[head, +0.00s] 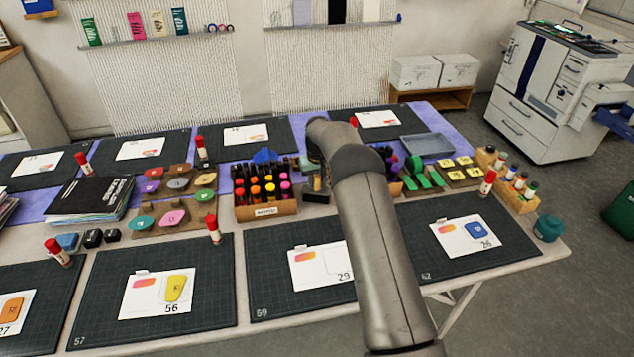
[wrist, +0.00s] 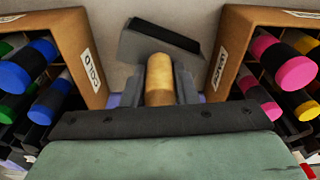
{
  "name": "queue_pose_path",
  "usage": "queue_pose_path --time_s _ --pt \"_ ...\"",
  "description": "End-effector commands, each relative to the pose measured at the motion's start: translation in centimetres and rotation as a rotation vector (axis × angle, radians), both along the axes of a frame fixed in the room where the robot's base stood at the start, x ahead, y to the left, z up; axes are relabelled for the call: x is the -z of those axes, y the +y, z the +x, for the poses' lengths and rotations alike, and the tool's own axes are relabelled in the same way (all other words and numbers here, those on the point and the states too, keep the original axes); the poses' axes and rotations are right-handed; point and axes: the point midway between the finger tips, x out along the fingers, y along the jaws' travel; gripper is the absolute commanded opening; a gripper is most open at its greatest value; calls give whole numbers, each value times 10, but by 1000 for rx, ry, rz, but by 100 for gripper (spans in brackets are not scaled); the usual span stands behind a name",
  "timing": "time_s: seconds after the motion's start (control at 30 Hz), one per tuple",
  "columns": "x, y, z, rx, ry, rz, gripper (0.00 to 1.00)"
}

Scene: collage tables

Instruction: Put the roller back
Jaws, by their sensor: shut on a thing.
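The roller's tan cylindrical handle (wrist: 158,82) is between the two fingers of my gripper (wrist: 159,92), which is shut on it. A grey block with a black top strip (wrist: 160,45) lies just beyond the handle's end in the wrist view; I cannot tell whether it is the roller's head or a separate holder. In the head view my gripper (head: 315,178) is low over the table, right of a wooden marker box (head: 267,211), and partly hidden by my arm. The small tan handle also shows there (head: 317,184), with a dark block (head: 316,198) below it.
Wooden marker boxes stand close on the left (wrist: 88,60) and right (wrist: 232,60) of my gripper. A dark cutting mat (head: 265,275) with a card lies in front.

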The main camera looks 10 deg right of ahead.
Motion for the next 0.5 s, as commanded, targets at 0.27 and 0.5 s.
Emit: queue_pose_path --time_s 0.27,0.5 --pt "12 1 -5 -1 20 1 48" --pt "11 2 -5 -2 20 2 48"
